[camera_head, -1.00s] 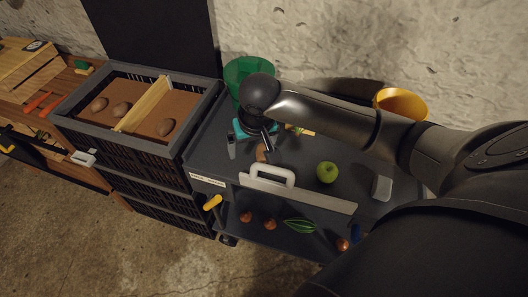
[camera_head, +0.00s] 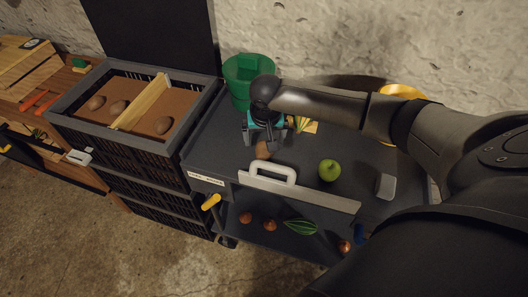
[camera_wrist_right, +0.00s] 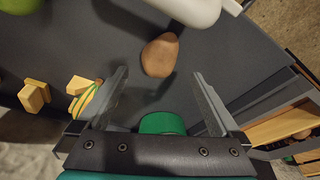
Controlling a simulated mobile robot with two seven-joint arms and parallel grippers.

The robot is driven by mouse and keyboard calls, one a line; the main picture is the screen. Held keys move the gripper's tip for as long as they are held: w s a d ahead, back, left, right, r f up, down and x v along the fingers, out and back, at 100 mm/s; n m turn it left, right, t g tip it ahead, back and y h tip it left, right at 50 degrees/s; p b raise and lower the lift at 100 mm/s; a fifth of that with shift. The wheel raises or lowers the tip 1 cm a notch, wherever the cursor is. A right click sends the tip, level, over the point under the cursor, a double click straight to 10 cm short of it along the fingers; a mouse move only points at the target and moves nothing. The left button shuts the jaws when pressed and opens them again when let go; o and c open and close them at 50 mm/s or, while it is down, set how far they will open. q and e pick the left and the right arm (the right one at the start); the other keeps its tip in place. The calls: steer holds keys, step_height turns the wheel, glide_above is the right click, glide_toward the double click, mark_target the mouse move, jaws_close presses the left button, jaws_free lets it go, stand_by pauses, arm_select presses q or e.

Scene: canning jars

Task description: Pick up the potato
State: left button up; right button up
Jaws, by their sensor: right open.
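A brown potato (camera_head: 263,150) lies on the dark top of the cart (camera_head: 214,150), just behind the white handle. In the right wrist view the potato (camera_wrist_right: 160,55) lies ahead of the fingertips, centred between their lines. My right gripper (camera_head: 264,139) is open and empty above the cart top, pointing down beside the potato. Its two fingers also show in the right wrist view (camera_wrist_right: 160,75), apart from the potato. Three more potatoes (camera_head: 118,107) lie in the divided crate (camera_head: 58,118) at the left. My left gripper is out of view.
A white handle (camera_head: 273,168) stands close in front of the potato. A green apple (camera_head: 329,170) is to its right, with a green bucket (camera_head: 238,75) and a yellow bucket (camera_head: 402,92) behind. Yellow pieces (camera_head: 304,125) lie near the gripper. Onions (camera_head: 246,218) lie on the lower shelf.

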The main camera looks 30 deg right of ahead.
mark_target(265, 149)
step_height(265, 149, down, 5)
steer(key=shift+s+r+b, duration=0.1)
steer(key=shift+r+b, duration=0.1)
steer(key=shift+b, duration=0.5)
steer(key=shift+d+f, duration=0.15)
steer(key=shift+f, duration=0.25)
steer(key=shift+r, duration=0.1)
steer(key=c, duration=0.9)
